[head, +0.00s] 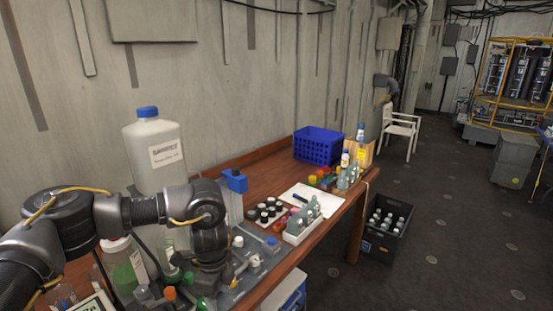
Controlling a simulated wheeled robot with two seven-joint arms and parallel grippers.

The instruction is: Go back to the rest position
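My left arm reaches in from the left over the near end of the wooden table (262,160). Its wrist bends downward, and the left gripper (208,284) is low among bottles and small vials. The fingers are dark and partly lost in the clutter, so I cannot tell whether they are open or hold anything. My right gripper is not in view.
A large white jug (153,170) with a blue cap stands behind my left arm. A blue basket (318,145), a white vial rack (301,230) and dark-capped jars (267,211) are along the table. A black crate (386,228) of bottles is on the floor. Floor at right is open.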

